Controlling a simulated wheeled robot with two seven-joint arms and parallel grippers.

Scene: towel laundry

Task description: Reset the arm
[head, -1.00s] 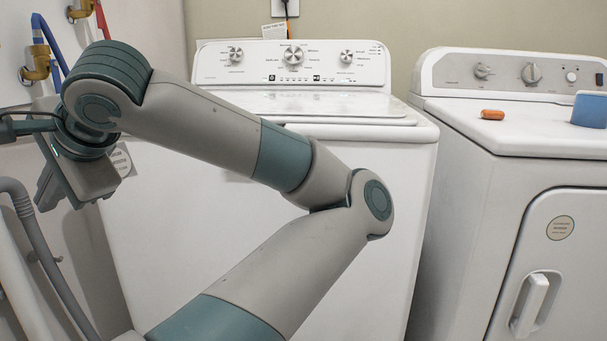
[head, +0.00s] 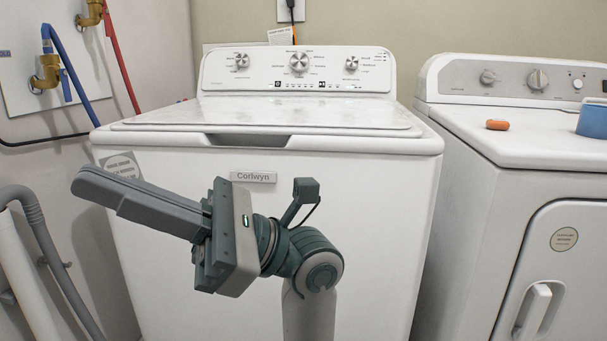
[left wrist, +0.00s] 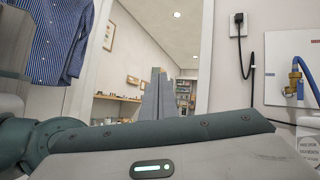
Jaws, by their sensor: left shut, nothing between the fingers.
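My left gripper (head: 88,185) is in front of the washer in the head view. Its fingers are shut together with nothing between them and point left. In the left wrist view the shut fingers (left wrist: 158,95) show upright before a doorway. The left forearm hangs down below the wrist. My right gripper is not in view.
The white top-load washer (head: 390,230) stands behind my left gripper with its lid closed. A white dryer (head: 470,220) is at the right, with an orange object (head: 497,125) and a blue container (head: 592,120) on top. A grey hose (head: 45,240) runs at the left. A striped shirt (left wrist: 55,40) hangs in the left wrist view.

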